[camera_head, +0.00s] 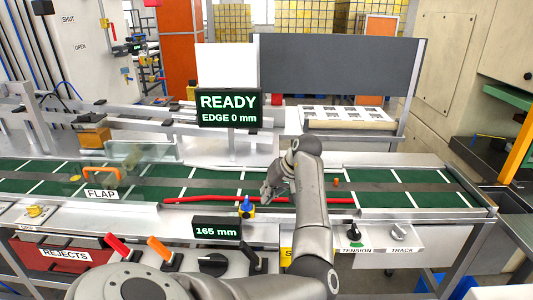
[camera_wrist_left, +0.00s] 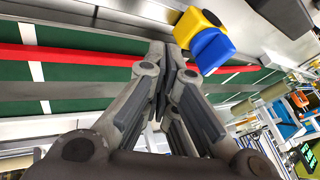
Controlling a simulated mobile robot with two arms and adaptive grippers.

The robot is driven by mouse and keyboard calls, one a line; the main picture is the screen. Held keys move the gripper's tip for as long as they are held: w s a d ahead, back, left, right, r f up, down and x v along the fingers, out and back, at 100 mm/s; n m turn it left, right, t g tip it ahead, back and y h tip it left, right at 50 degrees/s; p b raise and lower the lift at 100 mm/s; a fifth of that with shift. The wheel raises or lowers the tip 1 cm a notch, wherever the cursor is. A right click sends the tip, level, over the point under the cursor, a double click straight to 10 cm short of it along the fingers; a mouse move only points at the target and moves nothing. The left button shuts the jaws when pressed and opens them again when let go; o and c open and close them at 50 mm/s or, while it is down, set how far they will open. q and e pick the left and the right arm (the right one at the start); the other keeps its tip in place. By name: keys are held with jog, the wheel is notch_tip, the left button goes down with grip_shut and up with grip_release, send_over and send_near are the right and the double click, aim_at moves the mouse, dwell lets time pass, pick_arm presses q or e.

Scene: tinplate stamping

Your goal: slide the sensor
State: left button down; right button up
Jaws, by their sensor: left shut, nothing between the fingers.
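The sensor appears to be the small blue and yellow block (camera_head: 246,208) at the near rail of the green conveyor, just above the 165 mm display. In the left wrist view the blue and yellow block (camera_wrist_left: 208,45) is close, beyond and to the right of the fingertips. My left gripper (camera_head: 267,190) is over the belt, just right of the block in the head view. Its fingers (camera_wrist_left: 168,58) are shut with nothing between them. I cannot tell whether they touch the block. My right gripper is in neither view.
A red bar (camera_head: 325,201) runs along the belt's near side. The 165 mm display (camera_head: 217,229) stands below the block. A sign (camera_head: 229,108) reads READY, EDGE 0 mm. A clear flap with an orange handle (camera_head: 102,172) stands at left. The TENSION knob (camera_head: 355,233) is at right.

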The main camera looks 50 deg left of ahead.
pick_arm(q)
jog(key=b+v, duration=0.2)
jog(key=v, duration=0.8)
jog(key=shift+w+d, duration=0.3)
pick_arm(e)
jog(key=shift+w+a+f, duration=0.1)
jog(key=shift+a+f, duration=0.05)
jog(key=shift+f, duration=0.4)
pick_arm(q)
jog(key=shift+r, duration=0.15)
